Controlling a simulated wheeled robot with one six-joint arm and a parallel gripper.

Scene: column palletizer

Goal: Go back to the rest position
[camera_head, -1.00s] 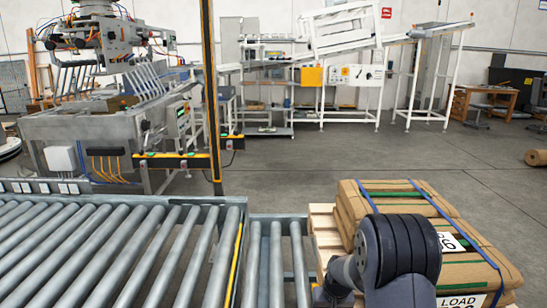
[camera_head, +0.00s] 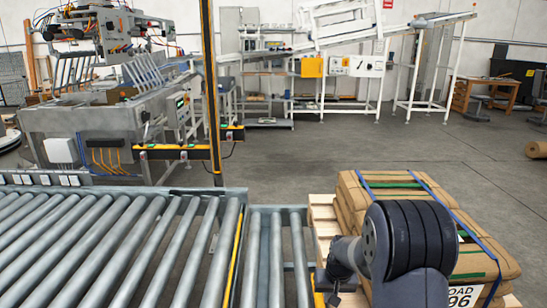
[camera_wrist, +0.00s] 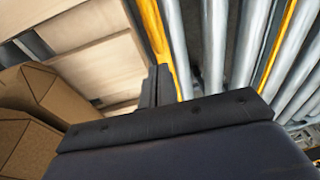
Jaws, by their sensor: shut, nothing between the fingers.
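My gripper (camera_wrist: 157,85) shows in the wrist view as dark fingers close together, with nothing between them. In that view it is beside the pallet's pale wood (camera_wrist: 95,62) and the yellow rail, with brown sacks to its left. In the head view, a large dark joint of my arm covers part of the strapped sacks (camera_head: 478,240), and my fingers cannot be made out. The sacks are stacked on a wooden pallet (camera_head: 322,212) at lower right.
A roller conveyor (camera_head: 110,235) fills the lower left, with a narrower roller section (camera_head: 275,250) beside the pallet. A yellow-black post (camera_head: 211,100) stands behind it. A machine (camera_head: 100,125) is at back left. Grey floor (camera_head: 400,150) lies open behind the sacks.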

